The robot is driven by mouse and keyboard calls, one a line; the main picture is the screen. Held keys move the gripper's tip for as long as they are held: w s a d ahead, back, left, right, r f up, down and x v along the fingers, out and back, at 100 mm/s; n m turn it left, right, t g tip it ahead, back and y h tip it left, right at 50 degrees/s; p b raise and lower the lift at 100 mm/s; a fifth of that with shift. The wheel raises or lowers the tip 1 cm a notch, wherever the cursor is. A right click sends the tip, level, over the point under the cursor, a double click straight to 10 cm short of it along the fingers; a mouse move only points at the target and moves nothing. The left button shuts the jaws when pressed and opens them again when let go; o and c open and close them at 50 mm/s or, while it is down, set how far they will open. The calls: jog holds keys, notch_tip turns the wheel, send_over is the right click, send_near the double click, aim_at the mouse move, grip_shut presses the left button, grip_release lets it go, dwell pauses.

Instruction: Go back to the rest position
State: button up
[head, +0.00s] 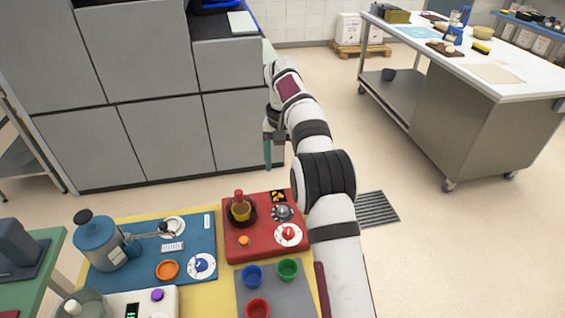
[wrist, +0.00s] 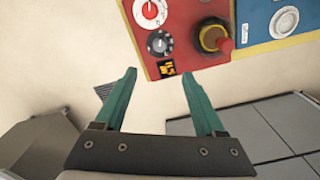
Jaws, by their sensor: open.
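My gripper (wrist: 158,92) shows in the wrist view with its two green fingers spread apart and nothing between them. In the head view my gripper (head: 273,158) hangs fingers down beyond the far edge of the red panel (head: 262,248), in front of the grey cabinets. It is apart from the panel and touches nothing that I can see. The red panel also shows in the wrist view (wrist: 190,25), with a red-and-white dial, a dark dial and a red-handled knob on it.
A blue panel (head: 197,273) with a blue canister (head: 97,243) lies left of the red panel. A grey tray (head: 275,298) holds several coloured cups. Grey cabinets (head: 160,135) stand behind my gripper. A steel worktable (head: 470,110) is at the right, with open floor between.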

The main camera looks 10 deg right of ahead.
jog(key=s+a+r, duration=0.1)
jog(key=s+r, duration=0.3)
jog(key=s, duration=0.3)
jog(key=s+a+r, duration=0.2)
jog(key=s+r, duration=0.2)
jog(key=s, duration=0.3)
jog(key=s+a+f+y, duration=0.1)
jog(key=s+f, duration=0.2)
jog(key=s, duration=1)
jog(key=s+a+f+m, duration=0.1)
jog(key=s+a+f, duration=0.1)
jog(key=s, duration=1.1)
jog(key=shift+s+f+y, duration=0.4)
jog(key=shift+f, duration=0.3)
